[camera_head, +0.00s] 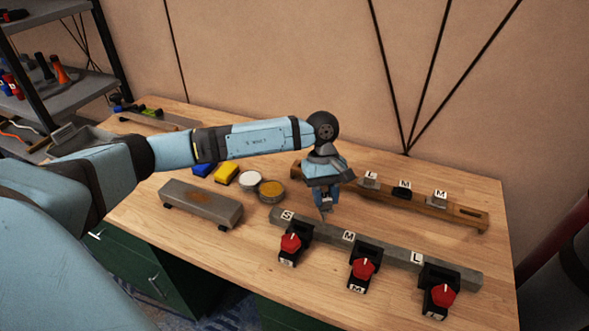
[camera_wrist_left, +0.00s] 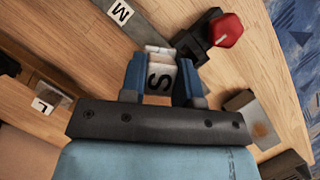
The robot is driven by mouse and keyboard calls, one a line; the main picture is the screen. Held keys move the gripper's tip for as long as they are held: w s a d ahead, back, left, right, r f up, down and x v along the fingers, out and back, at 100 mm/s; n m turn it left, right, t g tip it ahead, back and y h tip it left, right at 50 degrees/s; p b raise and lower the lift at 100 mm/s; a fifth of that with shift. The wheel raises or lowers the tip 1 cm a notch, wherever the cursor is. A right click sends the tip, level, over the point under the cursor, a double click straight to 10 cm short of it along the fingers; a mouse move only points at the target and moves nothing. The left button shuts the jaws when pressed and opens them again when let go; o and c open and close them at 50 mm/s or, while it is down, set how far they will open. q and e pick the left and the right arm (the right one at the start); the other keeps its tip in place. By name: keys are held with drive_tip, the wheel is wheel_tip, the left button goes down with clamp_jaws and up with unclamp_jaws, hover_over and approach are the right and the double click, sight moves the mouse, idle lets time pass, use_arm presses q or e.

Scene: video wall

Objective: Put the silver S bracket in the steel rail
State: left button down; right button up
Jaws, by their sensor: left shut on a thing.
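In the head view the gripper points down over the S end of the steel rail (camera_head: 318,228), and the bracket is mostly hidden there. The rail also shows in the left wrist view (camera_wrist_left: 138,32), beyond the bracket. I cannot tell whether the bracket touches the rail. The rail carries S, M and L labels and black clamps with red knobs; the S clamp (camera_head: 294,246) is nearest the gripper. My right gripper is not in view.
A wooden rack (camera_head: 462,212) behind the rail holds labelled brackets, silver and black. A grey block (camera_head: 200,203), round tins (camera_head: 271,190), and yellow (camera_head: 226,174) and blue blocks sit left of the gripper. The table front (camera_head: 215,255) is mostly clear.

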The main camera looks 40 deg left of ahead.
use_arm(q)
drive_tip(key=s+a+r+n+t+p, duration=0.3)
drive_tip(key=s+a+n+t+p, duration=0.1)
drive_tip(key=n, duration=0.7)
drive_tip(key=shift+h, duration=0.4)
drive_tip(key=f+b, duration=0.1)
drive_tip(key=f, duration=0.1)
drive_tip(key=f+b, duration=0.1)
drive_tip(key=f, duration=0.1)
drive_tip(key=shift+s+f, duration=0.2)
drive_tip(key=shift+f, duration=0.05)
drive_tip(key=shift+f+b, duration=0.25)
drive_tip(key=shift+b, duration=0.2)
